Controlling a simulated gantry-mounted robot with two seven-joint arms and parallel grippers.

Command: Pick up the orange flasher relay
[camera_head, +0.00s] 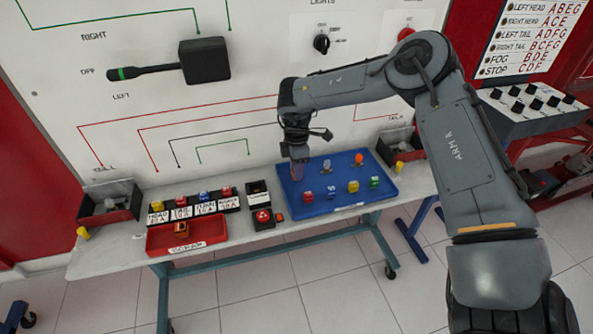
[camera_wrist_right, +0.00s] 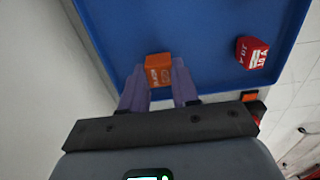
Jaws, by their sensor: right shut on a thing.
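The orange flasher relay (camera_wrist_right: 158,70) is a small orange block with pale print. In the right wrist view it sits between the two purple fingertips of my right gripper (camera_wrist_right: 160,82), which is shut on it. In the head view my right gripper (camera_head: 298,166) reaches down over the left back part of the blue tray (camera_head: 330,208). The relay is hidden or too small to make out there. I cannot tell whether it touches the tray floor. My left gripper is not in view.
A red fuse block (camera_wrist_right: 251,52) lies to the right of the relay in the wrist view. Several coloured fuses and bulbs stand in the tray. A red tray (camera_head: 188,238) and a row of labelled fuse holders are to its left. The board rises behind.

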